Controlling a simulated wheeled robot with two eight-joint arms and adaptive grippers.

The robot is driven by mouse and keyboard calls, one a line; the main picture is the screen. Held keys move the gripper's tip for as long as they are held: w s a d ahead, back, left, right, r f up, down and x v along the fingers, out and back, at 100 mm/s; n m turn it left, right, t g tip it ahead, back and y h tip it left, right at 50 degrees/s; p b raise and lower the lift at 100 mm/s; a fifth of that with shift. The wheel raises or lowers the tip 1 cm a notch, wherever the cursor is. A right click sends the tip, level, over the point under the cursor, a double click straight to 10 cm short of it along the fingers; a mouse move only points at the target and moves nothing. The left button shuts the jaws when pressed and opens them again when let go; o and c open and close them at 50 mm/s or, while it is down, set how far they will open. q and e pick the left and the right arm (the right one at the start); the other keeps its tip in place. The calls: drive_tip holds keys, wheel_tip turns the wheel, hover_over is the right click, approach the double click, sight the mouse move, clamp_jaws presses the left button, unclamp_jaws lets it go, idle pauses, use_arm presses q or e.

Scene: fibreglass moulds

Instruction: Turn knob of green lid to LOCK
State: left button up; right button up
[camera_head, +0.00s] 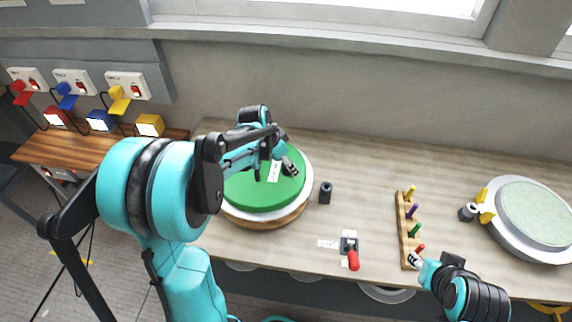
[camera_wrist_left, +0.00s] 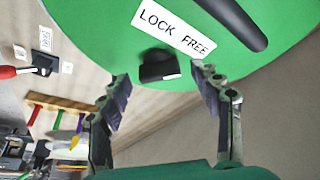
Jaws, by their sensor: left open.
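The green lid (camera_head: 240,190) lies on a round white-rimmed mould on the table. In the left wrist view the lid (camera_wrist_left: 110,50) carries a white label (camera_wrist_left: 172,27) reading LOCK FREE, a small black knob (camera_wrist_left: 158,66) and a long black handle (camera_wrist_left: 238,22). The knob has a pale patch at one corner; which word it points to is unclear. My left gripper (camera_head: 290,166) is over the lid's right part. Its open fingers (camera_wrist_left: 160,82) are on either side of the knob, with visible gaps. My right gripper (camera_head: 416,260) is at the front of the peg rack; its jaws are too small to judge.
A rack (camera_head: 404,232) with coloured pegs stands to the right, near a red-handled switch (camera_head: 352,256). A dark cylinder (camera_head: 325,192) stands beside the lid. Another round mould (camera_head: 540,215) is far right. Coloured plugs and sockets (camera_head: 75,85) are at the left wall.

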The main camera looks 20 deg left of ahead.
use_arm(q)
drive_tip(key=c, duration=1.2)
drive_tip(key=shift+o, duration=0.2)
drive_tip(key=shift+d+n, duration=0.1)
drive_tip(key=shift+n, duration=0.3)
drive_tip(key=n, duration=0.2)
drive_tip(key=n+y, duration=0.1)
drive_tip(key=shift+s+d+n+t+y+p, duration=0.1)
drive_tip(key=shift+n+t+y+p, duration=0.2)
drive_tip(key=shift+n+t, duration=0.1)
drive_tip(key=n+y, duration=0.1)
drive_tip(key=n, duration=0.3)
drive_tip(key=shift+d+y, duration=0.1)
drive_tip(key=shift+y, duration=0.3)
drive_tip(key=n, duration=0.2)
drive_tip(key=n+g+y, duration=0.1)
drive_tip(key=n, duration=0.2)
drive_tip(key=shift+d+y, duration=0.1)
drive_tip(key=shift+y, duration=0.2)
drive_tip(key=n+g+y, duration=0.1)
drive_tip(key=n, duration=0.3)
drive_tip(key=shift+w, duration=0.2)
drive_tip(key=shift+n, duration=0.4)
